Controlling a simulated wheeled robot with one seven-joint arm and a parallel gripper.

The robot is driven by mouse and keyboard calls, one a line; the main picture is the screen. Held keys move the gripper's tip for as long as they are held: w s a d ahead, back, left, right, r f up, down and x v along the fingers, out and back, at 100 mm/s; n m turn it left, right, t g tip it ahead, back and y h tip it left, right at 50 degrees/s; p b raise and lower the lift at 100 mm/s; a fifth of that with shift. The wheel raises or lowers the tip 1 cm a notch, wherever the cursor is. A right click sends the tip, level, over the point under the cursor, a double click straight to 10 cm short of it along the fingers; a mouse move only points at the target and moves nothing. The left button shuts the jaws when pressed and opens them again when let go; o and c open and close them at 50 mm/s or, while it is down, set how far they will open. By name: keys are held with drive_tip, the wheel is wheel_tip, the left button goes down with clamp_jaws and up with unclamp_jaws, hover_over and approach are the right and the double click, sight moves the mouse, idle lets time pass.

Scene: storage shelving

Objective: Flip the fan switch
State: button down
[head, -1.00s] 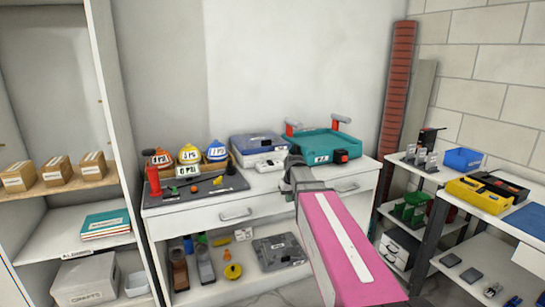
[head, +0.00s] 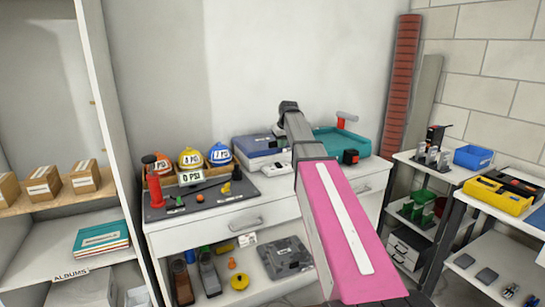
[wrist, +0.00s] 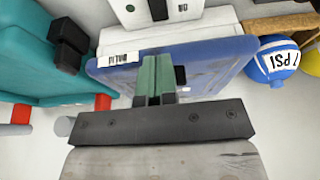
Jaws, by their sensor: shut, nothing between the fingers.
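A small white box (head: 279,168) sits on the white cabinet in front of a blue case (head: 256,147). It also shows at the top of the wrist view (wrist: 200,10), with a black part on its face; whether this is the fan switch I cannot tell. My gripper (wrist: 156,82) has green fingertips pressed together with nothing between them. In the wrist view they overlap the blue case (wrist: 215,65), and the white box lies beyond them, apart.
A teal tray (head: 350,148) stands to the right of the case. Labelled orange, yellow and blue domes (head: 220,154) stand to the left, behind a dark mat (head: 165,212). A side shelf holds a yellow toolbox (head: 495,195). The wall is close behind the cabinet.

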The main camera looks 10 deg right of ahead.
sight(278, 163)
drive_tip(key=x, duration=0.9)
drive_tip(key=shift+w+a+f, duration=0.1)
drive_tip(key=shift+w+f, duration=0.15)
drive_tip(key=shift+w, duration=0.1)
